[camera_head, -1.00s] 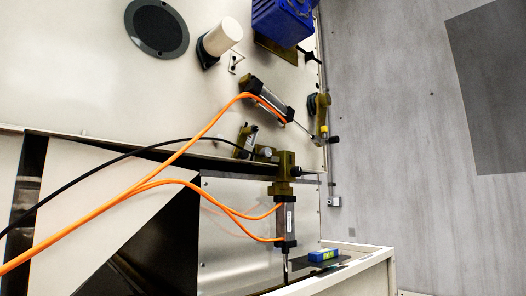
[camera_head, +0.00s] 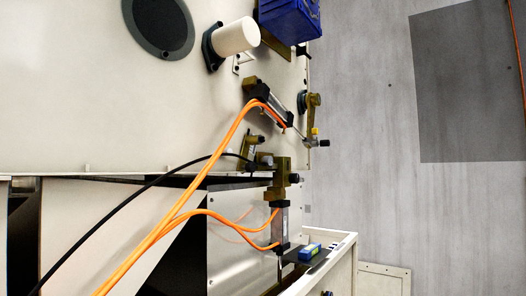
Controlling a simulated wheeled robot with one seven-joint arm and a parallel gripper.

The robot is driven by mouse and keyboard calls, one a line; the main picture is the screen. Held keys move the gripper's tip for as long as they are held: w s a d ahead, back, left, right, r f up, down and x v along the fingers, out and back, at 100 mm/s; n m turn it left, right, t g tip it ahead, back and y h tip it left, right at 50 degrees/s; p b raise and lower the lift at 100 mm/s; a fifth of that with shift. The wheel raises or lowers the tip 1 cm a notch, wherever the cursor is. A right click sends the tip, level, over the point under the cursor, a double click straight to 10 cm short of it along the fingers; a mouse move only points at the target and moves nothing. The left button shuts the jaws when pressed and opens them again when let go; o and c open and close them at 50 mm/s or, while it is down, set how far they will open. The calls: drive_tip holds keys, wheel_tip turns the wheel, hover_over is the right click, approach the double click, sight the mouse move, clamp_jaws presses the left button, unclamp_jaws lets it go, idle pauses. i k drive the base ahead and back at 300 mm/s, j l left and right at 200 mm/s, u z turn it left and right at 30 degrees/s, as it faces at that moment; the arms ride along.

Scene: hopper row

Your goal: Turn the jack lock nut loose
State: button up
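I cannot make out the jack lock nut for certain at this size. An upper cylinder (camera_head: 268,102) with dark end caps lies slanted on the pale panel, its thin rod running to a brass-coloured lever (camera_head: 313,118). A lower cylinder (camera_head: 279,226) hangs upright below a brass-coloured bracket (camera_head: 281,178), with its rod end near the pale box. My gripper is not in view.
Orange hoses (camera_head: 188,190) and a black cable (camera_head: 125,205) cross the left and middle. A blue motor (camera_head: 289,18), a white cylinder (camera_head: 236,37) and a dark round cover (camera_head: 160,25) are on the panel. A blue block (camera_head: 310,251) lies at the pale box (camera_head: 335,262). Grey floor at right looks open.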

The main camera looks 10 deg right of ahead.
sight(268, 160)
drive_tip(key=j+z, duration=0.1)
drive_tip(key=j, duration=0.15)
drive_tip(key=i+l+u, duration=0.15)
drive_tip(key=u, duration=0.35)
drive_tip(key=l+u, duration=0.45)
drive_tip(key=i+l+u, duration=0.15)
drive_tip(key=l+u, duration=0.15)
drive_tip(key=l, duration=0.75)
drive_tip(key=l+u, duration=0.25)
drive_tip(key=l, duration=0.8)
